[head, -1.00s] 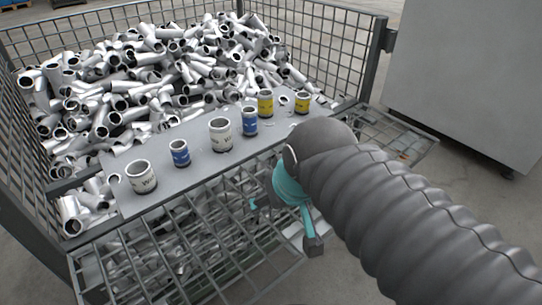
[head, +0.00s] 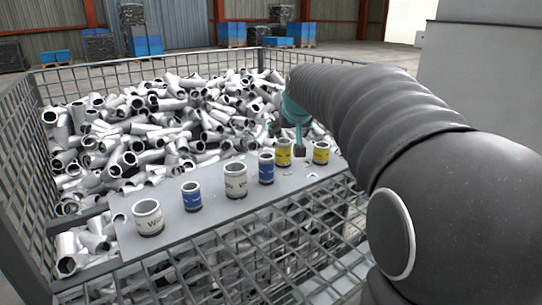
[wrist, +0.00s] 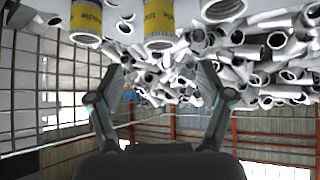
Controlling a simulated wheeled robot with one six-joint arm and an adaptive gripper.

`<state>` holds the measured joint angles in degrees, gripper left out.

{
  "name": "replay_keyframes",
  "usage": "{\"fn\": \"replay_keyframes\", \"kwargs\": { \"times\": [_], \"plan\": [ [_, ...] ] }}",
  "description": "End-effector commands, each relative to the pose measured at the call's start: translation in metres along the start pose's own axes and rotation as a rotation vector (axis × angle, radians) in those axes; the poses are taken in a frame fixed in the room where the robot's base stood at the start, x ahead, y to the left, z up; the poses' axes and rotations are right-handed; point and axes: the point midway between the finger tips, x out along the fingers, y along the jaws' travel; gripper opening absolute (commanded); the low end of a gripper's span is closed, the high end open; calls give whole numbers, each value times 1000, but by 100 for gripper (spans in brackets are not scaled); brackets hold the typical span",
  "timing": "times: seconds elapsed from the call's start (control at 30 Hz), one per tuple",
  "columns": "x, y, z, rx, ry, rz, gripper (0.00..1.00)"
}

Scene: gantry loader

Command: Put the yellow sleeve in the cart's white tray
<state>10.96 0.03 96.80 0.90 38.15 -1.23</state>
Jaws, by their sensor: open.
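Two yellow sleeves stand upright at the right end of a grey plate (head: 215,212): one yellow sleeve (head: 284,153) beside a blue one, and another yellow sleeve (head: 321,153) further right. Both also show at the top of the wrist view, the first (wrist: 158,22) and the second (wrist: 86,20), where the scene appears upside down. My gripper (head: 300,148) is close behind the yellow sleeves in the head view, partly hidden by my arm. In the wrist view my gripper (wrist: 160,85) has its fingers spread with nothing between them. I see no white tray.
White sleeves (head: 148,217) and blue sleeves (head: 191,196) share the plate. A mesh cage (head: 22,150) full of loose metal pipes (head: 165,110) surrounds it. A grey cabinet (head: 480,80) stands at the right. Blue crates (head: 145,45) stand far behind.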

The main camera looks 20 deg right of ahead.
Motion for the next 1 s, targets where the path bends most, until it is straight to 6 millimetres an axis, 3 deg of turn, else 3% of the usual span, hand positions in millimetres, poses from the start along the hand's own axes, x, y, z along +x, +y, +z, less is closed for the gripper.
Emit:
{"fn": "replay_keyframes", "kwargs": {
  "times": [0.4,0.67,1.0],
  "plan": [
    [69,0,1,-1,-2,0,79],
    [86,0,-1,-1,0,0,79],
    [128,1,-5,-1,-2,0,79]
  ]
}}
